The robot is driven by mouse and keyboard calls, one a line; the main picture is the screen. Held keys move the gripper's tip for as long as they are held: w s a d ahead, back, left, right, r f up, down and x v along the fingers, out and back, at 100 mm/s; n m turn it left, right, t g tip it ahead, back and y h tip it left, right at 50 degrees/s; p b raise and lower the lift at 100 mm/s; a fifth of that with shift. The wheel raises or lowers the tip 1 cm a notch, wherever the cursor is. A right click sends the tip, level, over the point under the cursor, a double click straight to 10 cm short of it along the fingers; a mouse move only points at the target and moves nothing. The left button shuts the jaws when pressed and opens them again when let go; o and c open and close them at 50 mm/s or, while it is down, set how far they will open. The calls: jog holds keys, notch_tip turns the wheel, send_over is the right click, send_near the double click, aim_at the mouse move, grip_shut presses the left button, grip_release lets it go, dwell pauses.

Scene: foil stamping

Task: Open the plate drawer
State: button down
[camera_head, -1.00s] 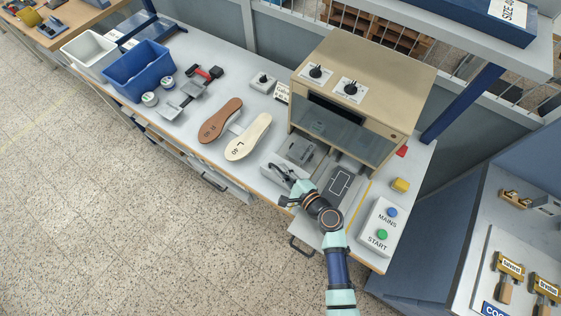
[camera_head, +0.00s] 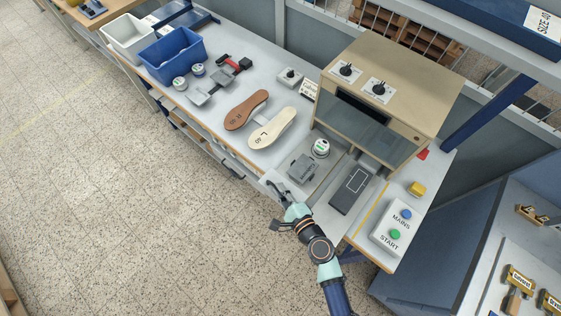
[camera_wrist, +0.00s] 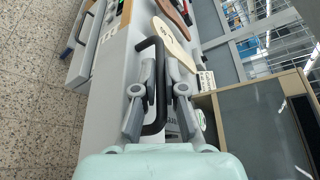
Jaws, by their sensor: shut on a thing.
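In the wrist view my gripper (camera_wrist: 158,92) has its fingers either side of a black bar handle (camera_wrist: 152,45), shut on it. The handle runs along the grey front of the bench. In the head view my gripper (camera_head: 282,190) is at the bench's front edge, below the beige stamping machine (camera_head: 385,80). The gripper and arm hide the handle and most of the drawer front there, so I cannot tell how far that drawer is out.
A grey block (camera_head: 302,167) and a dark flat plate (camera_head: 350,192) sit before the machine. Two insoles, brown (camera_head: 246,110) and cream (camera_head: 272,128), lie left of it. A MAINS/START box (camera_head: 398,228) stands right. The floor in front is clear.

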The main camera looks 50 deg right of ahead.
jog(key=c, duration=1.5)
grip_release()
jog(key=v, duration=1.2)
